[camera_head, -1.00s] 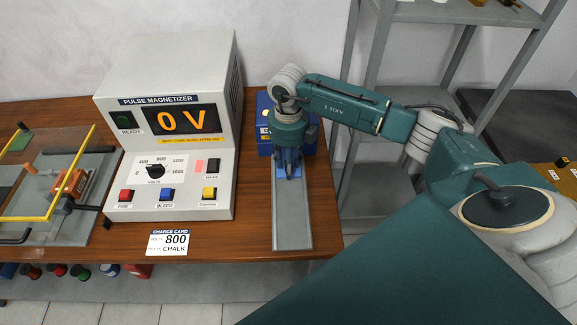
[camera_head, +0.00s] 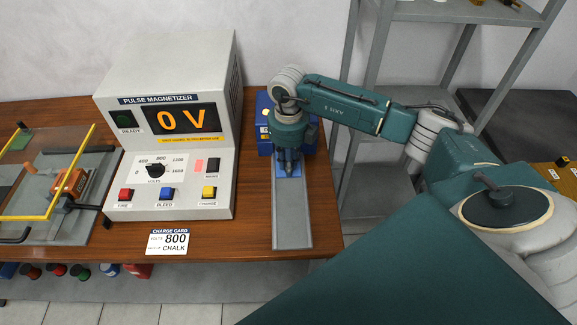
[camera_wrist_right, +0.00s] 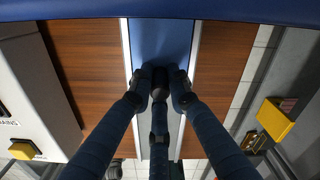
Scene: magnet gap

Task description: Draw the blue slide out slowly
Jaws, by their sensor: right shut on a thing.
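The blue slide (camera_head: 296,171) lies on a grey channel (camera_head: 292,215) that runs from the blue housing (camera_head: 264,124) toward the table's front edge. In the right wrist view the slide's flat blue top (camera_wrist_right: 160,38) sits between pale side rails. My right gripper (camera_head: 288,166) points down over the slide. Its fingers (camera_wrist_right: 160,88) are shut on a small dark knob at the slide's front end, mostly hidden between the fingertips. My left gripper is not in view.
The pulse magnetizer (camera_head: 168,140) stands left of the channel and reads 0 V. A charge card (camera_head: 168,242) reading 800 and CHALK lies at the table's front. A grey shelf frame (camera_head: 367,110) stands to the right. The front part of the channel is clear.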

